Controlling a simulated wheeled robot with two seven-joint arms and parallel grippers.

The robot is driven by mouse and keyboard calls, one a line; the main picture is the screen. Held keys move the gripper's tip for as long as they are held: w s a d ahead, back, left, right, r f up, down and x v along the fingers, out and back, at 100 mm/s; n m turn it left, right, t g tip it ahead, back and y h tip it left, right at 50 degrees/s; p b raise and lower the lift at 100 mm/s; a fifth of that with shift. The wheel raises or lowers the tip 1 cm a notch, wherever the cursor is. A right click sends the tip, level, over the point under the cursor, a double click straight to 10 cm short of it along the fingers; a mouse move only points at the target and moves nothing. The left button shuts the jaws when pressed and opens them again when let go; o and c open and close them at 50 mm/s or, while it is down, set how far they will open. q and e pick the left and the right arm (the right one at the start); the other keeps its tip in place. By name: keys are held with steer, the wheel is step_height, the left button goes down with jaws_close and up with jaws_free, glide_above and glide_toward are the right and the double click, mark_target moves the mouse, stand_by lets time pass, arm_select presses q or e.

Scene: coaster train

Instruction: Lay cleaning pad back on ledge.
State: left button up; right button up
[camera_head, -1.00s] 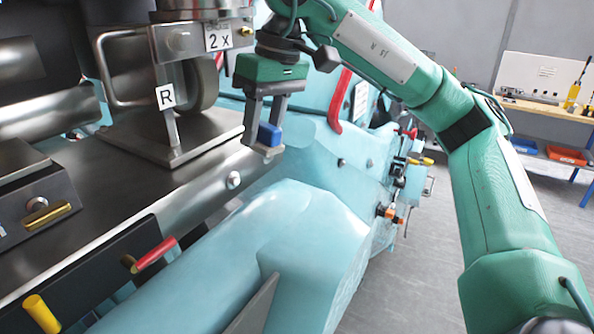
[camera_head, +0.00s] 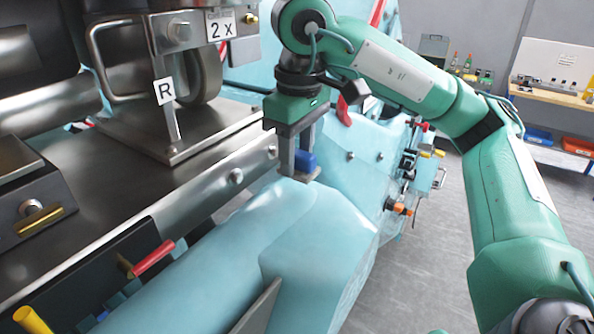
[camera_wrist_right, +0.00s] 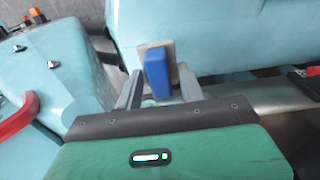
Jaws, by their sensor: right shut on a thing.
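The cleaning pad, a small blue block (camera_head: 304,160), is between the fingers of my right gripper (camera_head: 299,170). The right gripper is shut on it and points down, in front of the light-blue machine body. In the right wrist view the blue pad (camera_wrist_right: 157,74) shows between the two grey fingers (camera_wrist_right: 157,88), with a beige-grey piece behind it. The pad appears held above the light-blue casing (camera_head: 310,240); the exact gap cannot be told. Which surface is the ledge is not clear. My left gripper is not in view.
A steel deck (camera_head: 120,190) with a bracket and wheel marked R stands at left. A red handle (camera_head: 153,259) and a yellow one (camera_head: 32,320) stick out below it. Orange and black fittings (camera_head: 400,208) project at right. Grey floor (camera_head: 440,250) is open beyond.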

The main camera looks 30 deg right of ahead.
mark_target(296, 173)
steer(key=shift+f, duration=1.9)
steer(key=shift+f, duration=0.15)
steer(key=o, duration=1.1)
steer(key=shift+s+r+p, duration=0.2)
steer(key=shift+r, duration=2.9)
steer(key=shift+s+r+p, duration=0.15)
steer(key=shift+r, duration=2.95)
